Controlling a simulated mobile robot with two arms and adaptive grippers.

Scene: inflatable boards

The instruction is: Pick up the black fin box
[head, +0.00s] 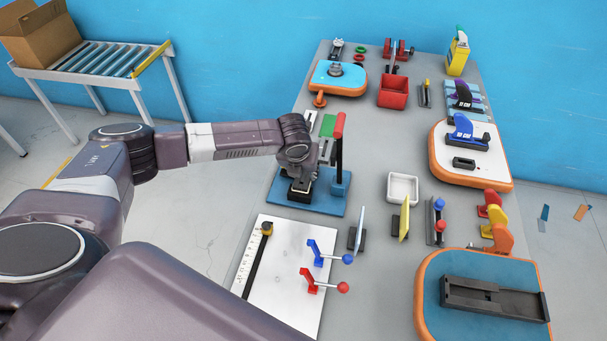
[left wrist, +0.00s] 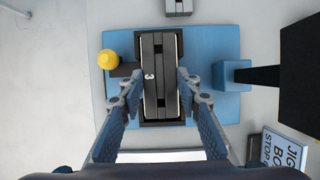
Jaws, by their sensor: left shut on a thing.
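The black fin box (left wrist: 160,75) is a long, dark block with a small white mark and pale edge lines, seen from above in the left wrist view. It sits in or just over a black holder (left wrist: 161,123) on a blue jig plate (left wrist: 208,48). My left gripper (left wrist: 159,89) is shut on it, with one finger on each long side. In the head view, my left gripper (head: 301,178) points down over the blue jig plate (head: 313,207) and hides most of the box. The right gripper is not in view.
A red-topped post on a blue block (head: 340,180) stands right beside the gripper. A yellow knob (left wrist: 108,60) is close to the box. A white board (head: 275,275) with red and blue clamps lies nearer. A white tray (head: 402,187) stands to the right.

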